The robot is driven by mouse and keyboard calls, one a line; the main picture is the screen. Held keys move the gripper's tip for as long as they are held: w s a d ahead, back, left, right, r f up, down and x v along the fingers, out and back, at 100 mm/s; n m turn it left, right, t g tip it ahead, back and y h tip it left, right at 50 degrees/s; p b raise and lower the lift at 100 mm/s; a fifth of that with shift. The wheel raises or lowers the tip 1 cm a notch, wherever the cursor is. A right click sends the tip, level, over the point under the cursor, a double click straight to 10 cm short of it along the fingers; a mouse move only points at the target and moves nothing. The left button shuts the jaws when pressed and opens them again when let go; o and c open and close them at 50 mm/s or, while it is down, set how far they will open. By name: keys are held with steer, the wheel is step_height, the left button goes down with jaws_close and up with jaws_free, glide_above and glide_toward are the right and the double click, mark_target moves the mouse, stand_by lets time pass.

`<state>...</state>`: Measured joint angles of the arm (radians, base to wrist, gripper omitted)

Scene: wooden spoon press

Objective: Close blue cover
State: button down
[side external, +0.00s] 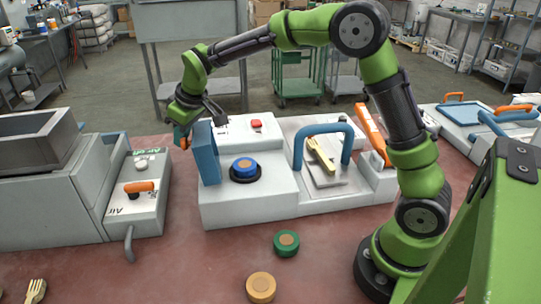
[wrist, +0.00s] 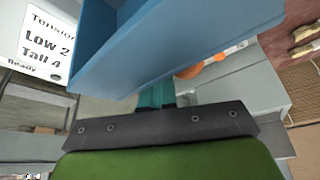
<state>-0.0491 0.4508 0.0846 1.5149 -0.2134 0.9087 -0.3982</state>
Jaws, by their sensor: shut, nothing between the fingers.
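The blue cover (side external: 207,153) stands upright, open, at the left edge of the white press housing. A blue round knob (side external: 245,167) on a black base lies uncovered to its right. My gripper (side external: 181,138) is shut and empty, with teal fingertips just left of the cover's upper part. In the wrist view the cover (wrist: 170,40) fills the upper middle, and the gripper's teal fingers (wrist: 155,95) reach to its lower edge, partly hidden by it. I cannot tell whether they touch.
A press with a blue handle (side external: 322,128) and a wooden piece (side external: 321,155) stands to the right. A grey machine with an orange knob (side external: 139,187) is at left. Green (side external: 286,243) and tan (side external: 261,287) round pieces lie on the red table in front.

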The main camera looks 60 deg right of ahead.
mark_target(209, 128)
steer(key=shift+s+d+f, duration=0.2)
steer(key=shift+s+d, duration=1.8)
steer(key=shift+s, duration=0.3)
step_height(209, 128, up, 7)
steer(key=s+d, duration=0.1)
steer(key=d, duration=0.1)
steer(key=shift+s+d+r, duration=0.15)
steer(key=shift+s+r, duration=0.05)
steer(key=shift+s, duration=0.15)
stand_by(1.5)
steer(key=s+a+m+t, duration=0.2)
steer(key=s+m, duration=0.5)
steer(key=s, duration=1.6)
steer(key=shift+a+t+y, duration=0.25)
steer(key=shift+t+y, duration=0.15)
